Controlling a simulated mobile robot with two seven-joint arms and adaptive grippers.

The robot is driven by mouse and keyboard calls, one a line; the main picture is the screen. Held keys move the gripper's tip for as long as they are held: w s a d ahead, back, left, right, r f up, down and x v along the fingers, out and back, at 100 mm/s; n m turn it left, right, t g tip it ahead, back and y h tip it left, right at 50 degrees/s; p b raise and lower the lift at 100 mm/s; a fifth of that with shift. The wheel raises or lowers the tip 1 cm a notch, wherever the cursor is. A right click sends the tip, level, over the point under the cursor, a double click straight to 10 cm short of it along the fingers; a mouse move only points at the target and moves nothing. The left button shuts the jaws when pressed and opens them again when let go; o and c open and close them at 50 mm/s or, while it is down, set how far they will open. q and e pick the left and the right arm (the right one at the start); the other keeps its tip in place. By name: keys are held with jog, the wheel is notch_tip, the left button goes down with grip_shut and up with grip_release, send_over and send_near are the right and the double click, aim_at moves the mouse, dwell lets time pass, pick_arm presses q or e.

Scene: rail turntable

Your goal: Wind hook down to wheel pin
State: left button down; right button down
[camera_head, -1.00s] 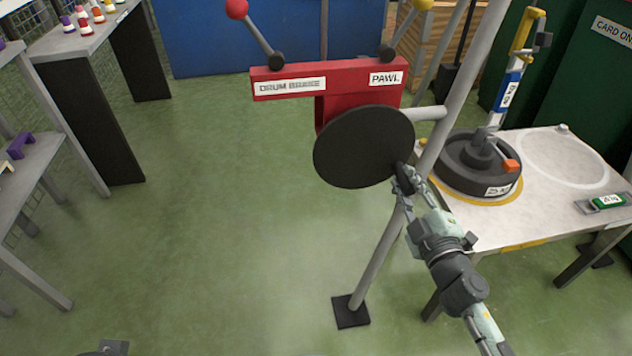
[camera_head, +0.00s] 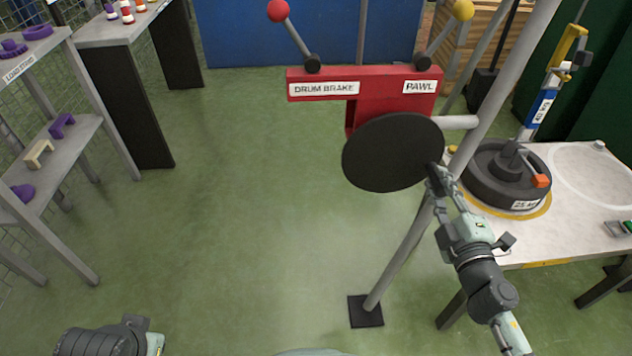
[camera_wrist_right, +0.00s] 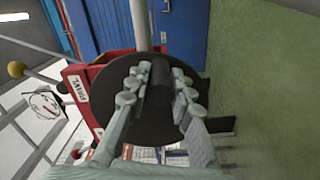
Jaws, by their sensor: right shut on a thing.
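A black winch disc (camera_head: 392,152) hangs below the red bracket (camera_head: 364,86) labelled DRUM BRAKE and PAWL. My right gripper (camera_head: 437,180) is at the disc's lower right edge. In the right wrist view my right gripper (camera_wrist_right: 158,90) is shut on a dark handle (camera_wrist_right: 159,84) that stands out from the disc (camera_wrist_right: 110,100). A blue-labelled hook scale (camera_head: 544,103) with a yellow top stands above a black wheel (camera_head: 490,184) marked 25 kg on the table. The hook and the wheel pin cannot be made out clearly. My left gripper does not show; part of my left arm is at the bottom left.
A grey post (camera_head: 403,250) stands on a black foot beside my right arm. The pale table (camera_head: 530,243) is at the right. Grey shelves (camera_head: 82,150) with purple parts are at the left. The green floor between is clear.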

jog(key=shift+w+d+r+n, duration=0.1)
jog(key=shift+d+r+n, duration=0.05)
jog(key=shift+r+n, duration=0.35)
jog(key=shift+d+r+n, duration=0.15)
jog(key=shift+r+n, duration=0.25)
jog(key=shift+r, duration=0.1)
jog(key=c, duration=1.1)
grip_release()
jog(key=shift+f, duration=0.1)
jog(key=shift+a+f, duration=0.1)
jog(key=shift+s+f, duration=0.1)
jog(key=shift+s, duration=0.15)
jog(key=shift+s+b, duration=0.3)
jog(key=shift+s, duration=0.35)
jog(key=shift+s+b, duration=1.35)
jog(key=shift+s, duration=1.85)
